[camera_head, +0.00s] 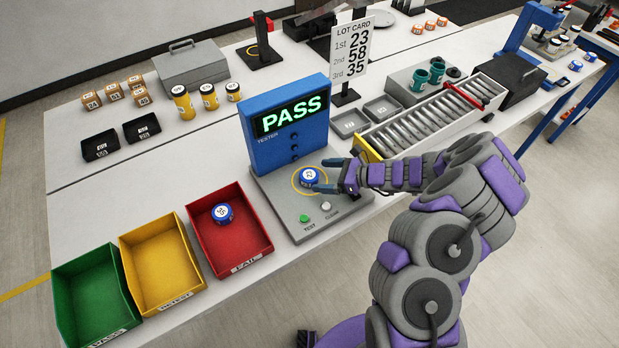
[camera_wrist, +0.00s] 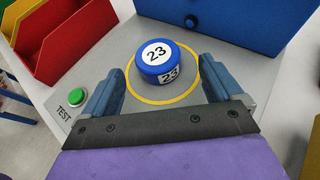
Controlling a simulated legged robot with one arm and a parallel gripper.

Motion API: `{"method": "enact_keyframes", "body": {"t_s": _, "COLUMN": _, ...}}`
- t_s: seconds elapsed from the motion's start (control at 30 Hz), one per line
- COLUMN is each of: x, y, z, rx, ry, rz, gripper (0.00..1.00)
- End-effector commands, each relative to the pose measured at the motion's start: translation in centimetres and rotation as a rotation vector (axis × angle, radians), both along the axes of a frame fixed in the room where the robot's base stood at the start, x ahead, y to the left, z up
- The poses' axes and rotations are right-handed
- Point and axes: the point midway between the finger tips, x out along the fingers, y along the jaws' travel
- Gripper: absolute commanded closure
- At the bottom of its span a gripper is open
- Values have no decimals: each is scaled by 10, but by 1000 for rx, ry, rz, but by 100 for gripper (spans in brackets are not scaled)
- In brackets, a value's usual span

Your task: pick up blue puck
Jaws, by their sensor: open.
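A blue puck with a white label reading 23 (camera_head: 309,178) sits inside the yellow ring on the grey base of the tester (camera_head: 290,130). The tester screen reads PASS. In the wrist view the same puck (camera_wrist: 165,62) lies ahead of and between the two fingers. My gripper (camera_head: 341,174) is open and empty, its fingers pointing at the puck from the right; in the wrist view it also shows (camera_wrist: 160,85). A second blue puck (camera_head: 222,214) lies in the red FAIL bin (camera_head: 262,240).
A green TEST button (camera_head: 305,218) and a pale CLEAR button (camera_head: 326,206) are on the tester base. A yellow bin (camera_head: 160,264) and a green PASS bin (camera_head: 92,296) stand left of the red bin. A roller conveyor (camera_head: 435,120) and a lot card (camera_head: 352,50) stand behind.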

Motion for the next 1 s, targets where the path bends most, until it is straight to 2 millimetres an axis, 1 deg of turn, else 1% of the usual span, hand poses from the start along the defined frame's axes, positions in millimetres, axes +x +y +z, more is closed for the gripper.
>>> {"method": "enact_keyframes", "body": {"t_s": 0.13, "x": 2, "y": 12, "z": -5, "rx": -1, "ry": 0, "rz": 4, "gripper": 7}}
{"method": "enact_keyframes", "body": {"t_s": 0.3, "x": 8, "y": 35, "z": -14, "rx": -2, "ry": 1, "rz": 3, "gripper": 7}}
{"method": "enact_keyframes", "body": {"t_s": 0.4, "x": 11, "y": 44, "z": -17, "rx": -2, "ry": 0, "rz": 2, "gripper": 7}}
{"method": "enact_keyframes", "body": {"t_s": 0.53, "x": 12, "y": 48, "z": -18, "rx": -1, "ry": 0, "rz": 0, "gripper": 7}}
{"method": "enact_keyframes", "body": {"t_s": 0.7, "x": 12, "y": 48, "z": -18, "rx": 0, "ry": 0, "rz": 0, "gripper": 7}}
{"method": "enact_keyframes", "body": {"t_s": 0.77, "x": 12, "y": 48, "z": -17, "rx": 0, "ry": 0, "rz": 0, "gripper": 11}}
{"method": "enact_keyframes", "body": {"t_s": 1.0, "x": 12, "y": 48, "z": -17, "rx": 0, "ry": 0, "rz": 0, "gripper": 34}}
